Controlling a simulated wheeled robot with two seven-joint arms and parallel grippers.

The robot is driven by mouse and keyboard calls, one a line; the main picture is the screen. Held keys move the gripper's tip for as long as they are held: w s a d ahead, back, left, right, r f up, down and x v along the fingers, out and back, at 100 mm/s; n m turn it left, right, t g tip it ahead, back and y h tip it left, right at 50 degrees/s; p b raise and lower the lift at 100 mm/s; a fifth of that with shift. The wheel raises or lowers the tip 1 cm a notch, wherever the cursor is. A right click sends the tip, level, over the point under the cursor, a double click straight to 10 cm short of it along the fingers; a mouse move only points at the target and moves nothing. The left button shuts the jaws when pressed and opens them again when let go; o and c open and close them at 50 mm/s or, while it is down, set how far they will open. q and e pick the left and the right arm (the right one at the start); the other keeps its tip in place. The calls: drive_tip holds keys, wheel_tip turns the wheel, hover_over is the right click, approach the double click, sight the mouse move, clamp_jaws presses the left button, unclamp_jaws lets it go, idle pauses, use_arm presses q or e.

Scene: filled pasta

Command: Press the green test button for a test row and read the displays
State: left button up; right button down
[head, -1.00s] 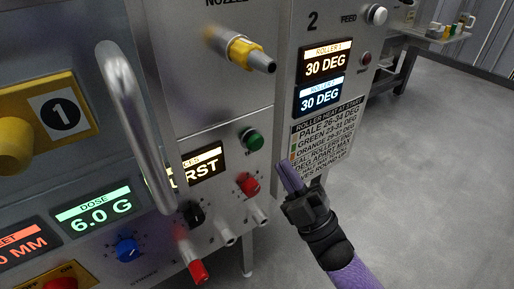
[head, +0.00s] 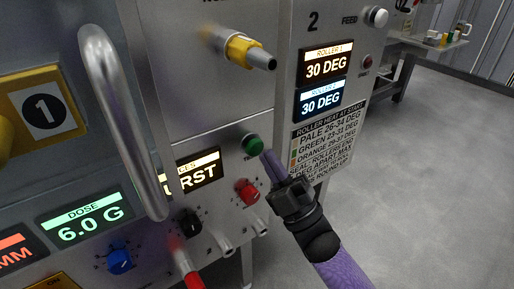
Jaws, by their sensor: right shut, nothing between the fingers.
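The green button (head: 252,144) sits on the machine's front panel, below the yellow-collared nozzle (head: 249,52). My right gripper (head: 268,160) is shut and empty, its fingertips just right of and slightly below the green button; I cannot tell whether they touch it. The roller displays (head: 325,64) at upper right both read 30 DEG; the lower one is blue-white (head: 321,98). The dose display (head: 83,220) reads 6.0 G. Another display (head: 196,173) is partly hidden by the handle and shows "RST" at its end. My left gripper is not in view.
A metal handle bar (head: 122,120) sticks out at left. A red button (head: 247,190), a black knob (head: 188,222), a blue knob (head: 120,261) and a red-tipped lever (head: 193,280) are below. A printed roller heat label (head: 325,140) is at right. Open floor lies right.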

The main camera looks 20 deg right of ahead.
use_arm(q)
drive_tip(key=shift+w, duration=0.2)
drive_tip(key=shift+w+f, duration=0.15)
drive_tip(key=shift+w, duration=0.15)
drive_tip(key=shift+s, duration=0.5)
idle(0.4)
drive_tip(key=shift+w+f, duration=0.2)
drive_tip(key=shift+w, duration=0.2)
use_arm(e)
drive_tip(key=shift+w+a, duration=0.15)
drive_tip(key=shift+w, duration=0.25)
